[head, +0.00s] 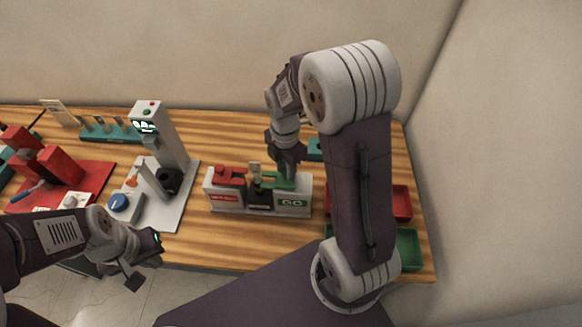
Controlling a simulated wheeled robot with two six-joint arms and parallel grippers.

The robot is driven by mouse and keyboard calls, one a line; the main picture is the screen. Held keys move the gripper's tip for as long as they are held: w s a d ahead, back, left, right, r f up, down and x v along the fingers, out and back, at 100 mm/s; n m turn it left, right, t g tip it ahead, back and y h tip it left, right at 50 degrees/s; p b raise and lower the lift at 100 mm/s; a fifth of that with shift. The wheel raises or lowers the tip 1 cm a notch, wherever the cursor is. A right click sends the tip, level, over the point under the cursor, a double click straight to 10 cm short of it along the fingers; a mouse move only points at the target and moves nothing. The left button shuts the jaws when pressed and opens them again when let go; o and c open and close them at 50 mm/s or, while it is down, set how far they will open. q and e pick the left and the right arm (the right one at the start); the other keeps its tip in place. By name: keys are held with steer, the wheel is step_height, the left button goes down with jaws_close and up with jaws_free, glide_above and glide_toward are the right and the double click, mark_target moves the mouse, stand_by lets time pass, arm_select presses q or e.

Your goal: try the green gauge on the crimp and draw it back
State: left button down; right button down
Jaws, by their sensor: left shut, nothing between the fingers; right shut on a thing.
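The gauge stand (230,205) is a pale block on the wooden bench, with a red gauge (231,173) on its left side and a green "GO" label on its right. The green gauge (271,184) is at the right of the stand's middle, under my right gripper (287,175), which is shut on it. A small upright part, apparently the crimp (256,172), stands at the stand's middle. I cannot tell whether the green gauge touches it. My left gripper (146,265) is shut and empty, low in front of the bench's front edge.
A grey press (160,140) with a blue knob (119,202) stands left of the gauge stand. A red fixture (60,165) is further left. A teal rack (105,132) is behind. Red (402,201) and green (408,248) trays lie right, partly behind my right arm.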

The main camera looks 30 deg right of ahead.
steer(key=c, duration=1.1)
jaws_free()
step_height(320, 180, up, 9)
steer(key=shift+b, duration=0.4)
